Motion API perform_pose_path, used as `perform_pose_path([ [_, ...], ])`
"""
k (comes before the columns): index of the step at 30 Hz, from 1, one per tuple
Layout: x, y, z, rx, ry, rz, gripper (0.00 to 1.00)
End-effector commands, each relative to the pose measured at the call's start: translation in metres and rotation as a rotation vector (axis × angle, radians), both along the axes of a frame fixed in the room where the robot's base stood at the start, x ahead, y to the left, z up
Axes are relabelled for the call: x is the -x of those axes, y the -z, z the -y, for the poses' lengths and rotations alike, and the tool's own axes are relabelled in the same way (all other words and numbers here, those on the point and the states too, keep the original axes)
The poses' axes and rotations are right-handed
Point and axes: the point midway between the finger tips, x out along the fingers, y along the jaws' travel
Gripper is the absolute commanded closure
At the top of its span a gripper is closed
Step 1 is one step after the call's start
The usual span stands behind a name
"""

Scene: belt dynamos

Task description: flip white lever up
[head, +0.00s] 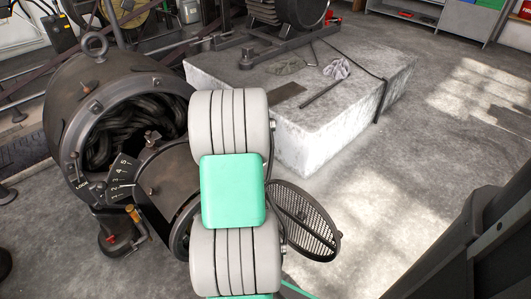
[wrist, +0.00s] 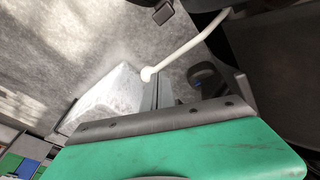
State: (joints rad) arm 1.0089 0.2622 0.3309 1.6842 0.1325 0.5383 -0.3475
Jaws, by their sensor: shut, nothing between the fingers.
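The white lever (wrist: 190,50) shows in the wrist view as a bent white rod. It ends in a round white knob (wrist: 148,74). My gripper (wrist: 157,88) is shut and empty, its grey fingers just below the knob in the picture. I cannot tell whether they touch it. In the head view my white and green arm covers the gripper, and I do not make out the lever there. The arm reaches in front of a dark dynamo (head: 90,85) with an open round end and a numbered dial plate (head: 122,180).
A round mesh cover (head: 305,222) stands open right of my arm. A pale stone block (head: 335,125) behind it carries a machine, a rod and cloths. A small orange-handled part (head: 133,213) sits below the dial. Bare floor (head: 430,150) lies to the right.

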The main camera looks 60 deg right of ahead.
Motion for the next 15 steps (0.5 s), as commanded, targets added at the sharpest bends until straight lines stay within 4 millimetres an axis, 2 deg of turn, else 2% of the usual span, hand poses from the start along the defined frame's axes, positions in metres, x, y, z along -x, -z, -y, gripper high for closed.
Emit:
perform_pose_path([
  [5, -0.0005, 0.0104, 0.0066, -0.003, -0.009, 0.001, 1.00],
  [15, 0.0023, 0.0136, 0.0100, -0.001, -0.004, 0.002, 1.00],
])
